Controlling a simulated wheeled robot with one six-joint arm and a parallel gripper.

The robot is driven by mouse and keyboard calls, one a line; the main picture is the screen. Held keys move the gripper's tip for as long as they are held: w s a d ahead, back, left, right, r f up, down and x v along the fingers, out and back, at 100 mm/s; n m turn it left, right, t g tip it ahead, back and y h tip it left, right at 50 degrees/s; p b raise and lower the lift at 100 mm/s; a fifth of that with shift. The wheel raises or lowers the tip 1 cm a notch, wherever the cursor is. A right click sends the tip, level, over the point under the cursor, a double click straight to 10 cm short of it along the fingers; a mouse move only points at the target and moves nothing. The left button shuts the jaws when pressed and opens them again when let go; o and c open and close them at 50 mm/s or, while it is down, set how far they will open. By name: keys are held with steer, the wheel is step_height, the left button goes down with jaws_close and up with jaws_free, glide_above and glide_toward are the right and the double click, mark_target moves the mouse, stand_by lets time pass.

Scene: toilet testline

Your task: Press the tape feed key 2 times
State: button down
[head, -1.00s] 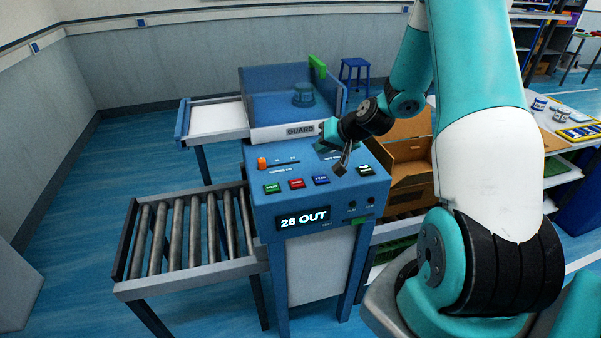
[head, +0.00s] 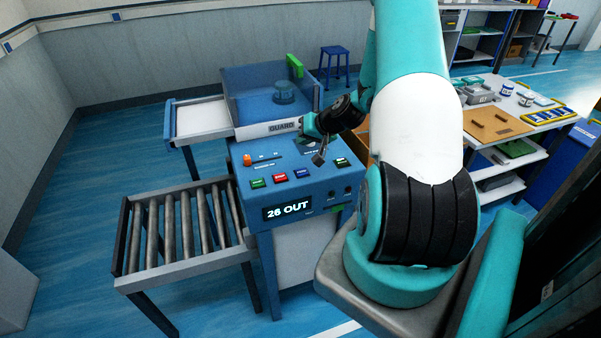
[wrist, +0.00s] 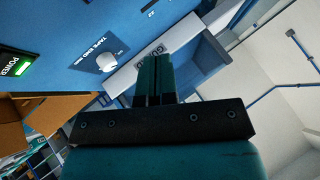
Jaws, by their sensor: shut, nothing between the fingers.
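The blue machine's control panel (head: 268,195) has a row of keys: green (head: 258,183), red (head: 281,178), blue (head: 302,173), and another green one (head: 342,162) at the right. Their labels are too small to read in the head view, so I cannot tell which is the tape feed key. My gripper (head: 318,160) is shut and empty, over the panel behind and right of the blue key. In the wrist view its fingers (wrist: 155,72) are together, apart from the pale knob (wrist: 106,62) labelled tape. A lit green POWER key (wrist: 20,68) shows at the left there.
The display (head: 287,210) reads "26 OUT". An orange knob (head: 247,160) stands on the panel's left. Behind is the guard (head: 282,128); a roller conveyor (head: 185,235) is at the left. A table with trays (head: 505,125) is at the right.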

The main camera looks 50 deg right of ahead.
mark_target(303, 171)
step_height(303, 171, down, 8)
steer(key=b, duration=0.5)
steer(key=shift+r, duration=0.1)
steer(key=shift+f, duration=0.3)
steer(key=shift+b, duration=0.3)
stand_by(1.2)
steer(key=shift+f+b, duration=0.45)
steer(key=shift+f+b, duration=0.35)
steer(key=shift+b, duration=0.05)
stand_by(0.5)
steer(key=shift+r, duration=0.1)
steer(key=shift+r+p, duration=0.45)
steer(key=shift+r, duration=0.25)
